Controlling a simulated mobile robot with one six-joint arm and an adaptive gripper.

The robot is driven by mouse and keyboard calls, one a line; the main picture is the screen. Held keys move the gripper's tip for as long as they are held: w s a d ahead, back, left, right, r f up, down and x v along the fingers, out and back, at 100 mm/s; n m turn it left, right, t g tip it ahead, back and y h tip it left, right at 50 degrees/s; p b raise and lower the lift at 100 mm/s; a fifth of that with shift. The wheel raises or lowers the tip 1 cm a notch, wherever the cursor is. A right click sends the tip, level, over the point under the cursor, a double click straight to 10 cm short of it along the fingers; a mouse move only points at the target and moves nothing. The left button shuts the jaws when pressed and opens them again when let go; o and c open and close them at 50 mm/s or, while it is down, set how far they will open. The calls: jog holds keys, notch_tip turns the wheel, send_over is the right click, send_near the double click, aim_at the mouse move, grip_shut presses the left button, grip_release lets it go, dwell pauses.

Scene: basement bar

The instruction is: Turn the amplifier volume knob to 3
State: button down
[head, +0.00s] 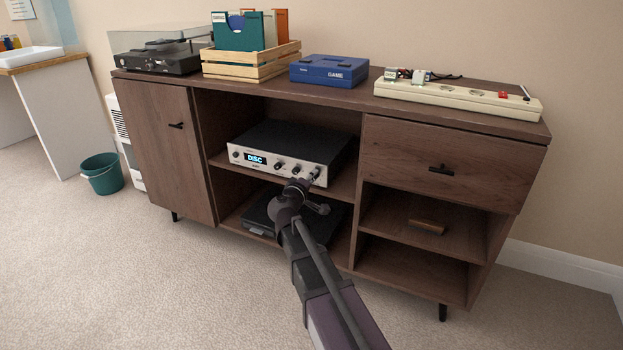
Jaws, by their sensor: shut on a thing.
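The amplifier (292,150) is a black box with a silver front, standing on the middle shelf of the wooden cabinet. Its small display (255,159) reads "DISC". Several dark knobs (280,166) run along the front to the right of the display. My gripper (312,178) reaches up from below to the right end of the front panel and is shut on the knob there. The held knob is mostly hidden by my gripper, and its pointer and scale cannot be read from here.
A black device (260,212) lies on the shelf below, partly behind my arm. On the cabinet top (350,92) stand a turntable (155,60), a wooden crate (250,68), a blue game box (329,71) and a power strip (455,97). The carpet (190,285) in front is clear.

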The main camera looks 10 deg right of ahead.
jog(key=shift+n, duration=0.8)
jog(key=shift+c, duration=2)
grip_release()
jog(key=shift+m, duration=0.3)
